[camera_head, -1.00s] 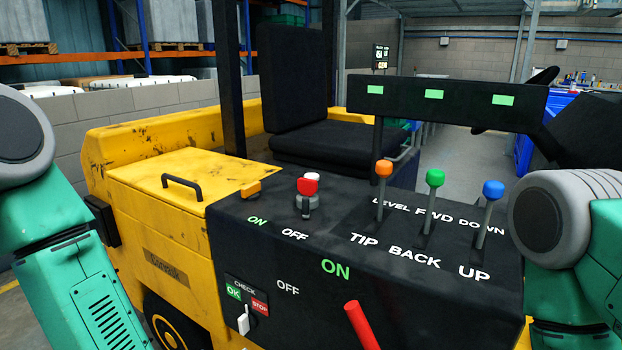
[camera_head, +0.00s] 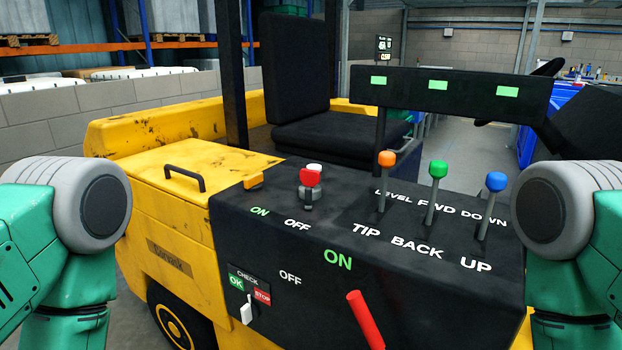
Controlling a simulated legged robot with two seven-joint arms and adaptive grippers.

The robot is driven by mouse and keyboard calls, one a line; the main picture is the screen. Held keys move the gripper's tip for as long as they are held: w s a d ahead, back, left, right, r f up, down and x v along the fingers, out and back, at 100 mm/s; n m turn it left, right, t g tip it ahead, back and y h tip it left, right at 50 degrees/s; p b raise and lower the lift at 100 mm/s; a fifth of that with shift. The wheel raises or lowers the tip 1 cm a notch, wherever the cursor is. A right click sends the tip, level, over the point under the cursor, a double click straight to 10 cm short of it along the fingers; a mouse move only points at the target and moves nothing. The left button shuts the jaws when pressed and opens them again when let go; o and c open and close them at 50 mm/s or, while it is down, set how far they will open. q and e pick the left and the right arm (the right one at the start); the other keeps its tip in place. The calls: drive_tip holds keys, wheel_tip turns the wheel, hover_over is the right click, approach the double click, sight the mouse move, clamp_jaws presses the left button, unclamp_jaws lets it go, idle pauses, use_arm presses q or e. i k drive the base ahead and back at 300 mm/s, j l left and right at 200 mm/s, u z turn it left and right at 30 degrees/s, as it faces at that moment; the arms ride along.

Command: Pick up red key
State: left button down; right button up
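A red key (camera_head: 310,178) with a grey base stands on top of the forklift's black console, beside the ON and OFF labels. A small white part shows just behind it. A larger red handle (camera_head: 364,319) sticks out of the console's front face, near the lower edge. Neither of my grippers is in view. Only parts of my two green and grey arms show, at the left and right edges, apart from the key.
Orange (camera_head: 386,158), green (camera_head: 438,169) and blue (camera_head: 496,182) knobbed levers stand on the console right of the key. A black bar (camera_head: 449,91) with green labels rises behind them. A white switch (camera_head: 247,309) sits on the front panel. The yellow cover has a black handle (camera_head: 185,178).

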sight(310, 178)
drive_tip(key=i+j+z, duration=0.15)
drive_tip(key=j+z, duration=0.2)
drive_tip(key=i+j+z, duration=0.15)
drive_tip(key=j+z, duration=0.25)
drive_tip(key=i+j+z, duration=0.1)
drive_tip(key=j+z, duration=0.65)
drive_tip(key=l, duration=0.1)
